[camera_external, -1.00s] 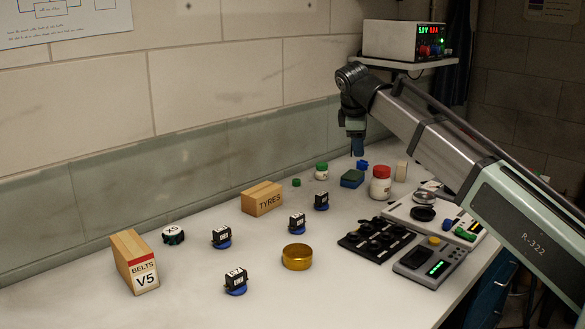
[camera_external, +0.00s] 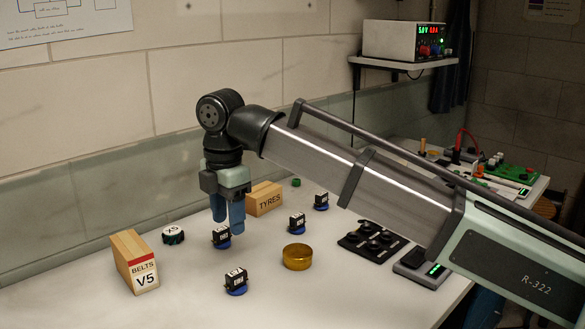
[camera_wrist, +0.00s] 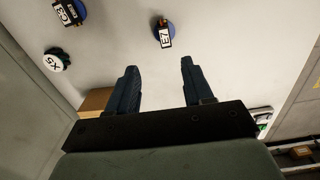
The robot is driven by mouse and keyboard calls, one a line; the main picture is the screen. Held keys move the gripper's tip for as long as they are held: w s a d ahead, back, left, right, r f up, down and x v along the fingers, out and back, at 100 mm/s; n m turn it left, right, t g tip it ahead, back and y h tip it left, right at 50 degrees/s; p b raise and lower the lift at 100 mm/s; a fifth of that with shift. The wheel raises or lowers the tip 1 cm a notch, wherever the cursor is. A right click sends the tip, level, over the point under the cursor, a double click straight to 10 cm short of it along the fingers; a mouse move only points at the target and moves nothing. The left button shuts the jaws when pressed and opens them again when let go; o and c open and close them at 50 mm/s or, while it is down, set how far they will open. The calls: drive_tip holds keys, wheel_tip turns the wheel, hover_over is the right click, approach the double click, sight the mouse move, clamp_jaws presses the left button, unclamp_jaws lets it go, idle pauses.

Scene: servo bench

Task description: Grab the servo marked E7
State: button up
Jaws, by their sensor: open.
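The servo marked E7 (camera_wrist: 163,33) is a small dark block with a white label and a blue base, beyond the fingertips in the wrist view. My gripper (camera_wrist: 159,68) is open and empty, with bare bench between its blue fingers. In the external view my gripper (camera_external: 229,218) points down above the bench, by a servo (camera_external: 221,238). Another servo (camera_external: 236,283) stands nearer the camera, and two more (camera_external: 297,223) stand farther right. Their labels are too small to read there, so I cannot tell which is E7.
A servo marked C3 (camera_wrist: 70,12) and a round X5 part (camera_wrist: 57,60) lie left of E7 in the wrist view. The front bench is clear.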

sight(235, 273)
drive_tip(key=f, duration=0.5)
drive_tip(key=s+f, duration=0.1)
drive_tip(key=f, duration=0.2)
drive_tip(key=shift+a+f, duration=0.15)
drive_tip(key=shift+f, duration=0.2)
drive_tip(key=shift+d+f, duration=0.25)
drive_tip(key=shift+f, duration=0.4)
drive_tip(key=shift+w+d+f, duration=0.15)
drive_tip(key=shift+f, duration=0.85)
drive_tip(key=shift+w+d+f, duration=0.1)
drive_tip(key=shift+f, duration=0.85)
clamp_jaws()
